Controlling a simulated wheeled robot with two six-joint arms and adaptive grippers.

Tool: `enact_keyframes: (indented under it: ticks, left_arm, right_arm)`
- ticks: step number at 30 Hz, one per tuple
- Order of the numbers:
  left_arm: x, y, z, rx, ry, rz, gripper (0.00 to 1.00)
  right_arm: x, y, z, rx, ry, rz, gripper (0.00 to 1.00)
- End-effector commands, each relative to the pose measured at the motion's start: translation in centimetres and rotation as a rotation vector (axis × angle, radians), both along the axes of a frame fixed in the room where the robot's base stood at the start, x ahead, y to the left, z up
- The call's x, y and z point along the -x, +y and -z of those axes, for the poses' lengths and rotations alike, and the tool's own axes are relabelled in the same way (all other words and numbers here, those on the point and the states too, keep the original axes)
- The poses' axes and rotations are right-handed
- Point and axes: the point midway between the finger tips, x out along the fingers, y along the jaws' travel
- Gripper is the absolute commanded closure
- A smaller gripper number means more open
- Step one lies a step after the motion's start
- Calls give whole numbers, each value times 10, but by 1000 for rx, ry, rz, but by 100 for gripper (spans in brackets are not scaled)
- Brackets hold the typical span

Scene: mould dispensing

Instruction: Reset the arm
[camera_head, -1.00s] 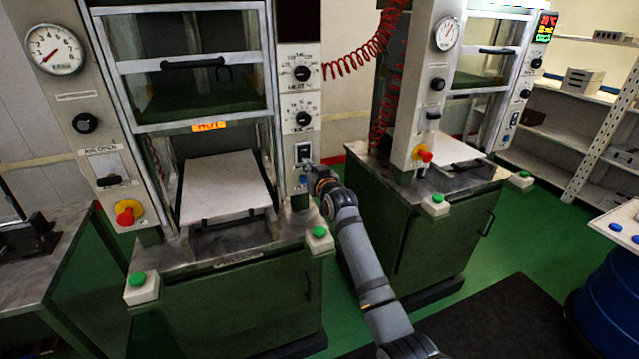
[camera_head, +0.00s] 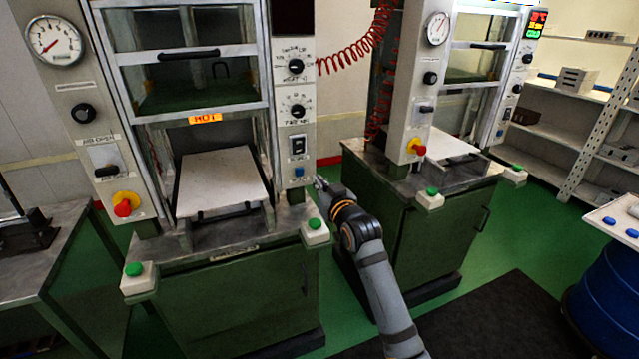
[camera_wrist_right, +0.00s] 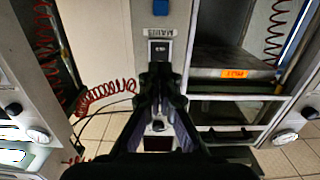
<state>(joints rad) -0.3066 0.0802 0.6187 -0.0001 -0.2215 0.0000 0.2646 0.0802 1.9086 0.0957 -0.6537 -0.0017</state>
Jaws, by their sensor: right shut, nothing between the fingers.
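My right gripper (camera_head: 319,184) is in front of the left press's control panel (camera_head: 293,120), a little to the right of its lower end. The gripper is shut and empty. In the right wrist view its fingers (camera_wrist_right: 160,75) come together in front of the panel, below a black switch (camera_wrist_right: 160,50) and a blue button (camera_wrist_right: 162,7). The same switch (camera_head: 297,145) and blue button (camera_head: 299,172) show in the head view, and the gripper looks apart from them. My left gripper is not in view.
The left press has a white plate (camera_head: 222,182), a lit HOT sign (camera_head: 205,118) and green buttons (camera_head: 314,224). A second press (camera_head: 420,235) stands to the right. A blue drum (camera_head: 605,310) and shelves (camera_head: 550,150) are further right. A workbench (camera_head: 60,250) stands at the left.

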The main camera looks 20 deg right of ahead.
Motion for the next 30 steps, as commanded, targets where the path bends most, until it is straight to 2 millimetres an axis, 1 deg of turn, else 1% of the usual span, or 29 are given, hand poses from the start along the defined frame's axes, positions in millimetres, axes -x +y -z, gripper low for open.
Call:
enact_keyframes:
  ticks: [5, 7, 8, 10, 11, 12, 14, 15, 17, 18, 20, 21, 23, 24, 26, 27, 29, 30]
  left_arm:
    - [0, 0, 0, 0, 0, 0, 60]
    - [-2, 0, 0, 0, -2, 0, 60]
    - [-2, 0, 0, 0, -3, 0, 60]
    - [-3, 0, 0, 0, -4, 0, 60]
    - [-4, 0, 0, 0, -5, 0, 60]
    - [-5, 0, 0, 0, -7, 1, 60]
    - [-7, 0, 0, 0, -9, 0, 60]
    - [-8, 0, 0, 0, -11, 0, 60]
    - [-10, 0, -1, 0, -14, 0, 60]
    - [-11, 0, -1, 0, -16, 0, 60]
    - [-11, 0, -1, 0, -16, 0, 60]
    - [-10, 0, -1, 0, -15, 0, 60]
    - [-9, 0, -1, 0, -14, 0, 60]
    - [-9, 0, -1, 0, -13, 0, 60]
    - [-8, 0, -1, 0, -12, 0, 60]
    - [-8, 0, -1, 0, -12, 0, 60]
    - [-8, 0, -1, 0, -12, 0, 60]
    - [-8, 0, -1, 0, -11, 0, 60]
  right_arm:
    - [0, 0, 0, 0, 0, 0, 100]
    - [2, 0, 4, 1, 10, 0, 100]
    - [4, 0, 9, 3, 25, 0, 100]
    - [17, 0, 34, 12, 92, 2, 100]
    - [26, 0, 50, 18, 136, 2, 100]
    - [43, 0, 74, 26, 209, 3, 100]
    - [75, -1, 114, 44, 338, 5, 100]
    - [99, -2, 140, 56, 426, 8, 100]
    - [134, -3, 170, 70, 547, 10, 100]
    - [156, -4, 186, 78, 616, 12, 100]
    - [186, -5, 206, 89, 707, 16, 100]
    - [204, -6, 216, 96, 761, 17, 100]
    - [230, -7, 228, 105, 836, 19, 100]
    - [246, -8, 235, 111, 882, 21, 100]
    - [269, -9, 244, 118, 947, 23, 100]
    - [284, -10, 249, 122, 988, 23, 100]
    - [306, -11, 255, 129, 1046, 26, 100]
    - [320, -11, 258, 135, 1084, 27, 100]
